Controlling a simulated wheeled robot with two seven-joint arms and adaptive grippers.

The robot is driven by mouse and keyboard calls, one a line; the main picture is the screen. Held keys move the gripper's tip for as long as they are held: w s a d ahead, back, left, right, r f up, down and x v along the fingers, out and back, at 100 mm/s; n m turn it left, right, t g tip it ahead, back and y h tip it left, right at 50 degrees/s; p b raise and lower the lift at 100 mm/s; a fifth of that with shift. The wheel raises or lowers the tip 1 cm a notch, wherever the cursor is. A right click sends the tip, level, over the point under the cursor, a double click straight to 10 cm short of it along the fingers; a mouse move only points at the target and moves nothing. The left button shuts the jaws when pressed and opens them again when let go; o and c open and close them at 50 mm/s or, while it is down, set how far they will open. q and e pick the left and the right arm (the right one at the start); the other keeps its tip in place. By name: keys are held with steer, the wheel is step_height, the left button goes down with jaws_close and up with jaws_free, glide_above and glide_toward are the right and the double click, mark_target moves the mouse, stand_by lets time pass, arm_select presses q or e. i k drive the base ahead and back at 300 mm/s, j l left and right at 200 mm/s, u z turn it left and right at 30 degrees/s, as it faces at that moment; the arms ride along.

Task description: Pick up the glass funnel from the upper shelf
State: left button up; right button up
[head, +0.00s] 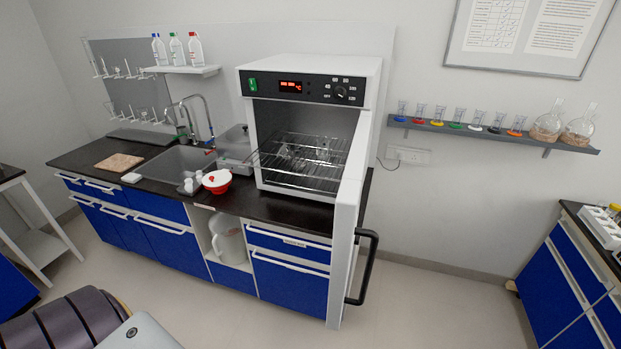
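A white drying oven (310,67) stands on the dark counter with its door (347,200) swung open toward me. Inside it are wire racks, the upper shelf (328,160) partly pulled out or tilted forward. Small clear glass pieces (300,150) seem to lie on the upper shelf. They are too small and transparent to tell which is the glass funnel. Neither of my grippers shows. Dark and grey parts at the bottom left seem to be mine.
A red and white bowl (217,181) sits on the counter left of the oven, beside the sink (175,163). The black door handle (367,265) juts out to the right. A wall shelf (493,131) holds cylinders and flasks. The floor in front right is clear.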

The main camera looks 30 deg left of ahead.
mark_target(285, 153)
steer(key=j+z, duration=0.15)
steer(key=j, duration=0.5)
steer(key=j+z, duration=0.15)
steer(key=j, duration=0.55)
steer(key=k, duration=0.05)
